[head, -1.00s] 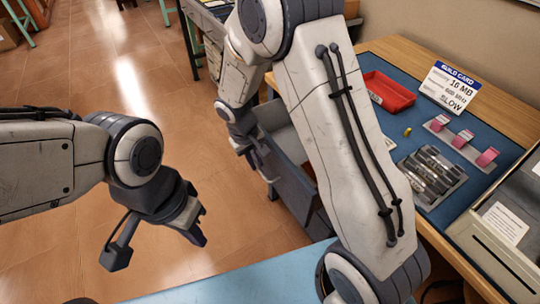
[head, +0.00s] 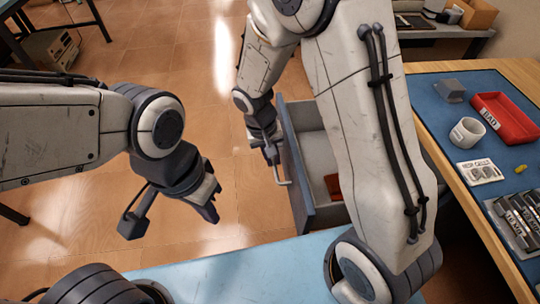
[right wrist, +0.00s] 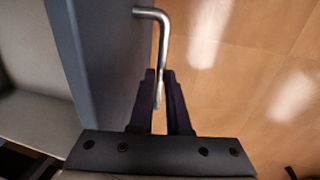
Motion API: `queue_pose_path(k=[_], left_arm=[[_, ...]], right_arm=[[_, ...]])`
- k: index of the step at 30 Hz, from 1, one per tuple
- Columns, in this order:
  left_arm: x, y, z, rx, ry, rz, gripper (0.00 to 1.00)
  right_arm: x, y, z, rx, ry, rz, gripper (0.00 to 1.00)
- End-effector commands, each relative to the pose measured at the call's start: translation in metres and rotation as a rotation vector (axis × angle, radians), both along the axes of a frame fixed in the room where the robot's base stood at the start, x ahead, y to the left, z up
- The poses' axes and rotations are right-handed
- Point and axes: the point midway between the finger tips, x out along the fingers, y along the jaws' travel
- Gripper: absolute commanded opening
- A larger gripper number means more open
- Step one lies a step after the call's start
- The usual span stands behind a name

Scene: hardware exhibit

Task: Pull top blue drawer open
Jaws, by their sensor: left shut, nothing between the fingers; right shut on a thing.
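The blue drawer (head: 296,190) stands pulled out from under the workbench, and its pale grey inside shows in the head view. A small reddish-brown thing (head: 333,186) lies in it. The drawer front (right wrist: 92,60) also shows in the right wrist view. Its bent metal handle (head: 282,176) sticks out from the front. My right gripper (head: 272,154) is shut on this handle; in the right wrist view the fingers (right wrist: 161,98) close around the handle bar (right wrist: 160,40). My left gripper (head: 211,207) is shut and empty, left of the drawer and apart from it.
The workbench with a blue mat (head: 440,115) is at the right. It bears a red bin (head: 505,118), a white mug (head: 467,133), a grey block (head: 450,90) and a card (head: 480,172). Open tiled floor (head: 190,75) lies left of the drawer.

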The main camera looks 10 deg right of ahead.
Motion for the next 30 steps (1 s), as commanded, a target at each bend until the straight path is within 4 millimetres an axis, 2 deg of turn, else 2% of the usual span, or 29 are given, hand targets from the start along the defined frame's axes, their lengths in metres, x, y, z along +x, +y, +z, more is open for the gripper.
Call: queue_pose_path(k=[12,13,15,25,30], left_arm=[[0.0,0.0,0.0,0.0,0.0,0.0,0.0],[0.0,0.0,0.0,0.0,0.0,0.0,0.0],[0.0,0.0,0.0,0.0,0.0,0.0,0.0],[0.0,0.0,0.001,0.0,0.0,0.0,0.0],[0.0,0.0,0.007,0.0,0.0,0.0,0.0]], right_arm=[[-0.001,-0.001,0.001,-0.001,0.002,-0.008,0.0],[-0.001,-0.001,0.001,-0.001,0.002,-0.007,0.22],[-0.001,-0.001,0.001,-0.001,0.002,-0.007,0.45],[0.0,0.0,0.002,0.0,0.0,-0.005,0.45],[0.001,0.003,0.023,0.001,-0.004,-0.004,0.45]])
